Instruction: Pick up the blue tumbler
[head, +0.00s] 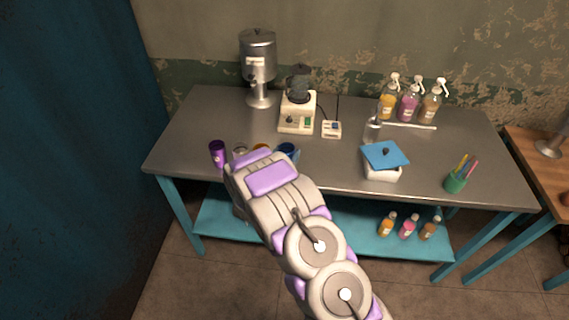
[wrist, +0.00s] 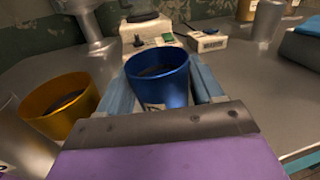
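The blue tumbler (head: 288,151) stands near the front edge of the metal table, partly hidden by my arm. In the wrist view the blue tumbler (wrist: 160,80) is upright, with its open top showing. My gripper (wrist: 162,85) is around it, with one light-blue finger on its left and one on its right. The fingers are spread apart; I cannot tell whether either touches the tumbler. In the head view the fingers are hidden behind my arm.
An orange tumbler (wrist: 60,102) stands close left of the gripper, with a clear glass (head: 240,151) and a purple tumbler (head: 217,153) further left. A white box with a blue lid (head: 384,155) is right.

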